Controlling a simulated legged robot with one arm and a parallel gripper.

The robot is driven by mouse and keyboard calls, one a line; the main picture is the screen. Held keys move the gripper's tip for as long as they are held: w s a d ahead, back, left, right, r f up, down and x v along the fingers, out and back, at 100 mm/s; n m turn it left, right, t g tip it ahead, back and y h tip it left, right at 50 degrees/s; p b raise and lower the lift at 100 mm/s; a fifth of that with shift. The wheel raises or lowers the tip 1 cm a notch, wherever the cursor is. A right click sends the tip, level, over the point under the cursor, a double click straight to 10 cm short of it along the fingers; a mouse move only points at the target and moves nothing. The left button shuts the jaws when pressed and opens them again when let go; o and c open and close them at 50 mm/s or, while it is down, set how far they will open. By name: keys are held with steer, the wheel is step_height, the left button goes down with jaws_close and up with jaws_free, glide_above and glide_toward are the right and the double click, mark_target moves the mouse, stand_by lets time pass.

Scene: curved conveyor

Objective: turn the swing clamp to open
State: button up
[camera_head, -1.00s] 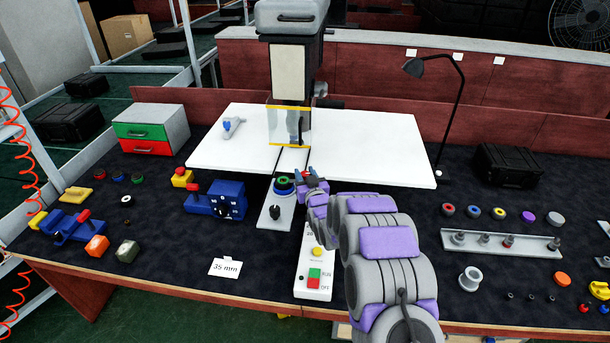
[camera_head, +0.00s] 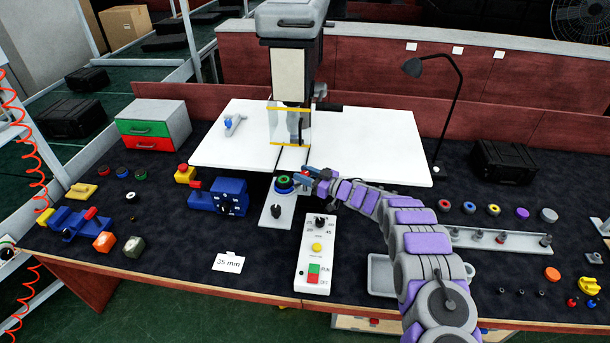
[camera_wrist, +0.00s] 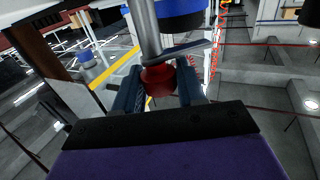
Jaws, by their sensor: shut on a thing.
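The swing clamp shows in the wrist view as a flat grey arm (camera_wrist: 185,52) with a red knob (camera_wrist: 158,79) at its end. My gripper (camera_wrist: 158,92) has its dark blue fingers on both sides of the red knob, shut on it. A blue-sided cylinder (camera_wrist: 182,17) and a grey post stand just beyond the knob. In the head view my gripper (camera_head: 307,174) is right of a ringed fixture (camera_head: 284,184) with a green top, on a narrow grey plate (camera_head: 277,222). There my fingers largely hide the clamp, so its exact angle is hard to tell.
A large white table plate (camera_head: 375,150) lies just behind my gripper, with a machine head (camera_head: 290,70) above it. A control box (camera_head: 315,262) stands in front. A blue dial unit (camera_head: 222,197) is at left. A rail with pegs (camera_head: 500,240) is at right.

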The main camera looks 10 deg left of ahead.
steer(key=shift+f+n+g+b, duration=0.2)
steer(key=shift+n+g+b, duration=0.2)
steer(key=shift+g+b, duration=0.1)
steer(key=shift+y, duration=0.3)
steer(key=shift+n+g+y+b, duration=0.4)
steer(key=shift+n+g+b, duration=0.6)
steer(key=shift+g+b, duration=0.85)
steer(key=shift+w+r+n+b, duration=0.1)
steer(key=shift+r+n+b, duration=0.2)
steer(key=shift+b, duration=0.75)
steer(key=o, duration=0.9)
steer(key=shift+f, duration=0.1)
steer(key=shift+o, duration=0.2)
steer(key=s+d+p, duration=0.2)
steer(key=d, duration=1.5)
steer(key=shift+s+d, duration=0.2)
